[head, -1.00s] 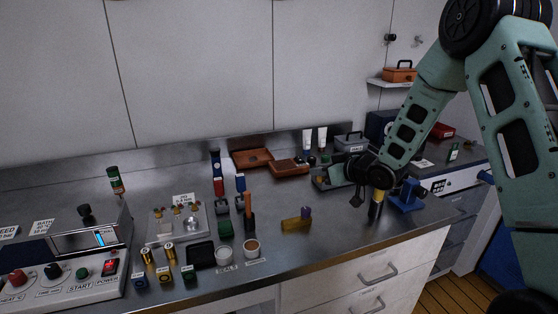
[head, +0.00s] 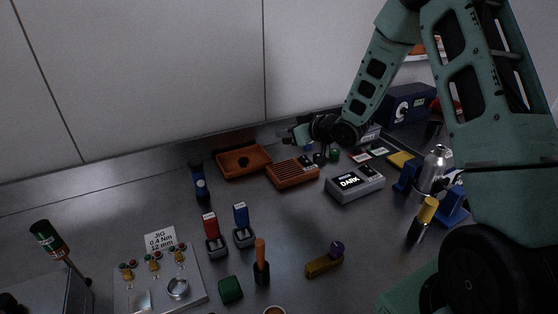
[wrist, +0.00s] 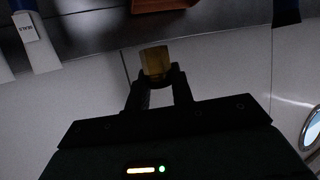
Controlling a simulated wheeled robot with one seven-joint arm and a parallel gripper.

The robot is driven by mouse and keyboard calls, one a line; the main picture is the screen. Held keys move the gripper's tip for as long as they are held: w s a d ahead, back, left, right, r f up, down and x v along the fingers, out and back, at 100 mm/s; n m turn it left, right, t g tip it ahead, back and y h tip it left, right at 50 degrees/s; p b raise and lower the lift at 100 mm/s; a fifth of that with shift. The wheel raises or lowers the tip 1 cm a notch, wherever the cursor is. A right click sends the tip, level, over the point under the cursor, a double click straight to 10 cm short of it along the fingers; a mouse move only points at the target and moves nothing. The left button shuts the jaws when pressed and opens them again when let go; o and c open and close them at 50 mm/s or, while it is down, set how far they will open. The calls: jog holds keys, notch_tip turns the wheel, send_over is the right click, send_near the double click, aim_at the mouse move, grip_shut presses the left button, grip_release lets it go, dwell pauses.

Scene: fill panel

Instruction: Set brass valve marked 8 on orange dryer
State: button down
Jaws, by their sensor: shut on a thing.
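A brass-coloured block-like piece (wrist: 155,60) is held between the fingertips of my gripper (wrist: 158,78) in the wrist view. Its marking is not readable. In the head view my gripper (head: 296,135) is high near the back wall, at the end of the arm; its fingers and the piece are hard to make out there. I cannot tell which is the dryer. Part of an orange thing (wrist: 165,4) shows at the top of the wrist view.
A grey box reading DARK (head: 355,184) stands right of the slotted unit. A blue vise (head: 452,207) and yellow-topped tool (head: 425,217) are at right. Red (head: 214,236) and blue (head: 242,223) holders and a jig panel (head: 160,280) are at left.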

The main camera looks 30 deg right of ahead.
aim_at(287, 169)
notch_tip(287, 169, down, 10)
jog(key=shift+w+r+p, duration=0.1)
jog(key=shift+p, duration=0.9)
jog(key=c, duration=1.2)
grip_release()
